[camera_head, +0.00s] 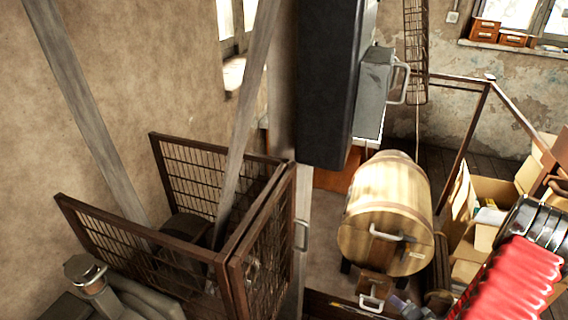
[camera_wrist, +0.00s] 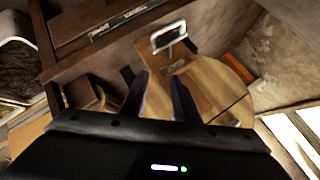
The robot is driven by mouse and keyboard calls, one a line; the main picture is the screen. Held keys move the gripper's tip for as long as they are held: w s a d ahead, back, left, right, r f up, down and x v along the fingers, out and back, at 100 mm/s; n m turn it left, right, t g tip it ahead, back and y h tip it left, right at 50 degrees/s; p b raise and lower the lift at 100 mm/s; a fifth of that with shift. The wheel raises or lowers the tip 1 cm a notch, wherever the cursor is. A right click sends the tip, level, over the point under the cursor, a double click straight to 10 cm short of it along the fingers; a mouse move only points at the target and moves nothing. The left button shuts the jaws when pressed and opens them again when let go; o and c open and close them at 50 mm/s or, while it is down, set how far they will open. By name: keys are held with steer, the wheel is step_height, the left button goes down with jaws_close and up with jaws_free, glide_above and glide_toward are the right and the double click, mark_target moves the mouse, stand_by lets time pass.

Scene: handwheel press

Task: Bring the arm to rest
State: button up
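My gripper (camera_wrist: 160,82) shows in the wrist view with its two dark fingers apart. Nothing is seen held between them. Beyond the fingertips is a wooden barrel (camera_wrist: 212,92) with a brown block and a metal handle (camera_wrist: 169,36) near it. I cannot tell whether the fingers touch any of these. In the head view the wooden barrel (camera_head: 380,205) lies right of the centre, its round end with a handle facing me. A small dark shape at the lower edge, beside a lower handle (camera_head: 371,299), may be my gripper, but it is too cut off to tell.
A rusty mesh cage (camera_head: 262,255) stands left of the barrel. A dark upright column (camera_head: 331,85) rises behind it. Open cardboard boxes (camera_head: 487,205) crowd the right. A metal railing (camera_head: 467,128) runs behind the boxes. Some bare floor (camera_head: 325,240) shows between cage and barrel.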

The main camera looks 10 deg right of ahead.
steer(key=w+a+r+n+g+h, duration=0.1)
steer(key=w+a+r+n, duration=0.15)
steer(key=r, duration=0.75)
steer(key=w+a+r+n+g+h, duration=0.1)
steer(key=w+a+r+n, duration=0.15)
steer(key=r, duration=0.65)
steer(key=w+a+r+n+g, duration=0.15)
steer(key=w+a+r, duration=0.25)
steer(key=r, duration=0.6)
steer(key=s+a+r+n+y, duration=0.1)
steer(key=s+a+r, duration=0.4)
steer(key=a, duration=0.3)
steer(key=s+a+r+n+y, duration=0.1)
steer(key=s+a+r+n, duration=0.1)
steer(key=s+a+r, duration=0.3)
steer(key=s+a+r+n+g+y, duration=0.1)
steer(key=s+a+r, duration=0.4)
steer(key=a, duration=0.7)
steer(key=shift+s+a+n, duration=0.2)
steer(key=shift+s+n, duration=0.55)
steer(key=shift+s, duration=0.25)
